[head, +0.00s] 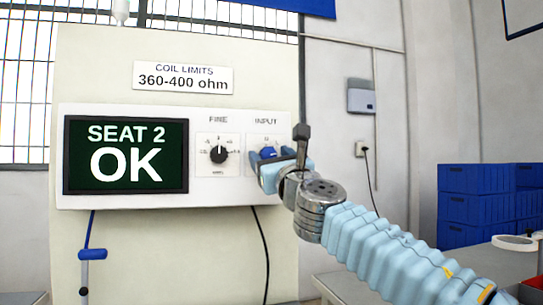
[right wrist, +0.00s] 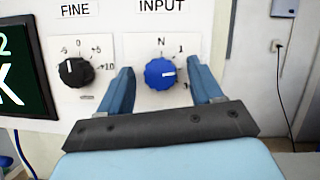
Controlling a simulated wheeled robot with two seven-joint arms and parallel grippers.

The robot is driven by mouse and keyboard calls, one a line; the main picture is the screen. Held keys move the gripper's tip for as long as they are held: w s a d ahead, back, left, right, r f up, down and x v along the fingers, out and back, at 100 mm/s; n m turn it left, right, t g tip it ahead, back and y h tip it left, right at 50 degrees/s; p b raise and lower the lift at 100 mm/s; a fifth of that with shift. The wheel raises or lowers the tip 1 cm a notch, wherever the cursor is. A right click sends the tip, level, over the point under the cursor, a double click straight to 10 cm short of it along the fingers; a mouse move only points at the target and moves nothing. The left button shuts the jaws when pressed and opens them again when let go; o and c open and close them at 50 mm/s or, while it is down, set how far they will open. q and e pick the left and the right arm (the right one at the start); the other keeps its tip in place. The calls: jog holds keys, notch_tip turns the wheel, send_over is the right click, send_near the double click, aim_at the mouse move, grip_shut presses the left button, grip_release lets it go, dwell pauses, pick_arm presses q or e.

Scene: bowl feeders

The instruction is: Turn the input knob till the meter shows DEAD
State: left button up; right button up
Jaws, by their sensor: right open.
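The meter's screen (head: 126,155) reads SEAT 2 OK in white on dark green. The blue input knob (right wrist: 160,73) sits below the INPUT label on the white panel. Its white pointer line points roughly to the right, below the 1 mark; part of the scale is hidden by a finger. My right gripper (right wrist: 160,67) is open, with one blue finger on each side of the knob and visible gaps between. In the head view the knob (head: 267,152) is partly hidden by my right gripper (head: 280,156). My left gripper is not in view.
A black FINE knob (head: 219,155) sits just left of the input knob, near my left-hand finger. A limits sign (head: 183,78) reads 360-400 ohm. Blue crates (head: 475,205) stand at the far right. A black cable (head: 262,245) hangs below the panel.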

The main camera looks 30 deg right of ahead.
jog(key=c, duration=1.1)
jog(key=shift+o, duration=0.2)
jog(key=shift+a+m+h, duration=0.1)
jog(key=shift+m+h, duration=0.2)
jog(key=shift+m, duration=0.3)
jog(key=m+h+b, duration=0.1)
jog(key=m+h, duration=0.1)
jog(key=m, duration=0.2)
jog(key=shift+g, duration=0.3)
jog(key=m+h, duration=0.1)
jog(key=m, duration=0.2)
jog(key=shift+a+g+h+b, duration=0.1)
jog(key=shift+g+h+b, duration=0.3)
jog(key=shift+m+g+h, duration=0.4)
jog(key=shift+m+h, duration=0.1)
jog(key=shift+m, duration=1.2)
